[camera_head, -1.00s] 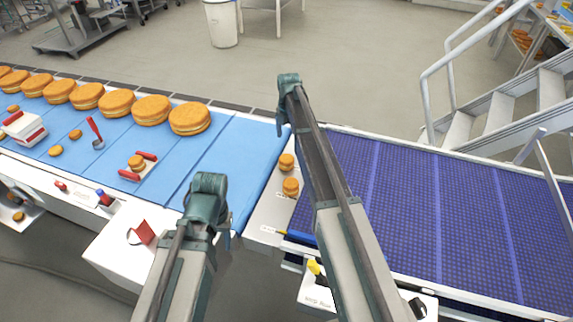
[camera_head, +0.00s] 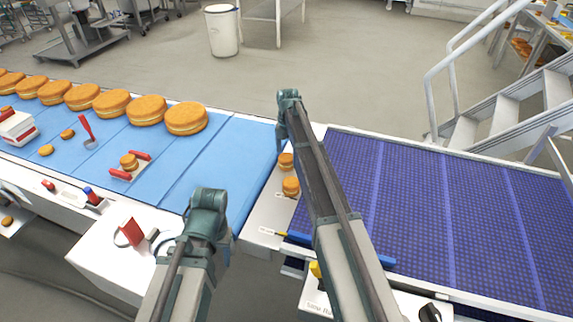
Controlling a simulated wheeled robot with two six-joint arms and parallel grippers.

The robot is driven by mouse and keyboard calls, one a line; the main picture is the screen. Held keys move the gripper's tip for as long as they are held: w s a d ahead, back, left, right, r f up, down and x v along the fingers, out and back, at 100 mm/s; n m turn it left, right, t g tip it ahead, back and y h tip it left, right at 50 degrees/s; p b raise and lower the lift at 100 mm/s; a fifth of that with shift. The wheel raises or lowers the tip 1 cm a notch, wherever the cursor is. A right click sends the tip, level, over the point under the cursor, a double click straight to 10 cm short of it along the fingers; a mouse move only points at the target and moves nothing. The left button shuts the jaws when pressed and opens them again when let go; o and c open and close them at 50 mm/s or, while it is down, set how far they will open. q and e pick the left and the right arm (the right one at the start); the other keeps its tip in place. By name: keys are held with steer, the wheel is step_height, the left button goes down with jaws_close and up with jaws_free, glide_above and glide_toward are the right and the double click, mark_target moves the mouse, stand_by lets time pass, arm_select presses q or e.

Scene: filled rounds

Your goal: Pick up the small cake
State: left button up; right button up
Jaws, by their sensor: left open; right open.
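Two small round cakes with a pale filling stand on the pale plate (camera_head: 262,212) between the two belts: a rear small cake (camera_head: 286,160) and a front small cake (camera_head: 290,186). Another small cake (camera_head: 129,160) sits on a small tray with red handles on the light blue belt. My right gripper (camera_head: 288,97) is open beyond the two cakes, and its arm passes just right of them. My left gripper (camera_head: 208,198) is open, in front of the blue belt and left of the plate. Both grippers look empty; their fingertips are hard to make out.
Several large filled cakes (camera_head: 186,118) line the far side of the light blue belt (camera_head: 215,160). A red-handled tool (camera_head: 87,130) and small flat rounds (camera_head: 67,134) lie nearer. The purple belt (camera_head: 420,200) at right is bare apart from a blue bar. Metal stairs (camera_head: 510,110) stand beyond.

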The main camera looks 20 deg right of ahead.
mark_target(287, 157)
step_height(287, 157, down, 5)
steer(key=b, duration=0.4)
steer(key=shift+w+a+r, duration=0.15)
steer(key=shift+r, duration=0.05)
steer(key=shift+r, duration=0.1)
steer(key=c, duration=0.8)
